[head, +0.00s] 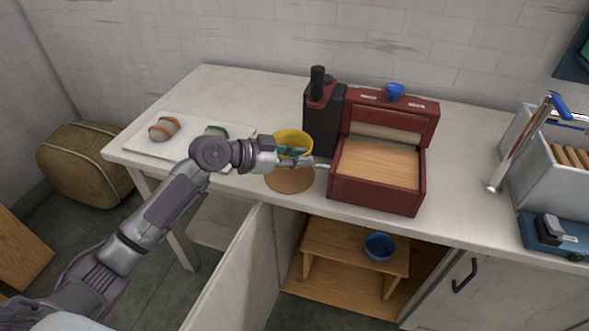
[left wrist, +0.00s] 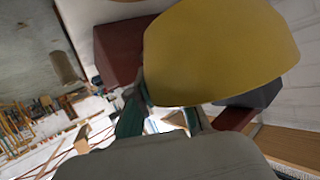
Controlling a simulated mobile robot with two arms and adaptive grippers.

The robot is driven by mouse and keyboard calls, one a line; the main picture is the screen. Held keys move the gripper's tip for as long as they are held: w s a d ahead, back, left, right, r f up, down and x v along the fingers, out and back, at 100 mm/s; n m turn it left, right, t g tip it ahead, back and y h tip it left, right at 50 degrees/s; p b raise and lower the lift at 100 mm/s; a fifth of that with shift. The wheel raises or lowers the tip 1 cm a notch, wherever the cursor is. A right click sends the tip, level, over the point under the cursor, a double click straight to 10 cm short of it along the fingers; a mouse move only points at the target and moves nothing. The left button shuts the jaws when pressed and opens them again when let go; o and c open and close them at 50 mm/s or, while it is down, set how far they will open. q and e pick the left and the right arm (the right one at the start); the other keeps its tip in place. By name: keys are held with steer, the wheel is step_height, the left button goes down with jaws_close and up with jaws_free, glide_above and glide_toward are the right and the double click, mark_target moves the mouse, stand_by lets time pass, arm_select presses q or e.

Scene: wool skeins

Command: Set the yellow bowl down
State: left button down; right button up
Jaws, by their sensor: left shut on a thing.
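The yellow bowl (head: 293,137) is in my left gripper (head: 300,156), over the worktop beside the red machine. My left gripper is shut on the bowl, and its fingers and wrist cover the bowl's lower front in the head view. In the left wrist view the yellow bowl (left wrist: 218,50) fills the upper middle, just beyond the fingers of the left gripper (left wrist: 165,108). A round tan mat (head: 290,181) lies on the worktop just below the gripper in the head view. Whether the bowl touches anything beneath is hidden. My right gripper is not in view.
The red machine (head: 377,203) with a wooden bed stands close right of the bowl, a black canister (head: 320,120) behind. Wrapped skeins (head: 163,128) lie on a white board at left. A blue bowl (head: 380,246) sits in the open cupboard below.

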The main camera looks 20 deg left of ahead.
arm_select(q)
steer(key=shift+s+f, duration=0.1)
steer(key=shift+f, duration=0.45)
steer(key=f, duration=0.3)
steer(key=shift+w+a+f, duration=0.1)
steer(key=shift+w+f, duration=0.1)
steer(key=shift+f, duration=0.45)
steer(key=c, duration=1.1)
jaws_free()
steer(key=shift+s, duration=0.1)
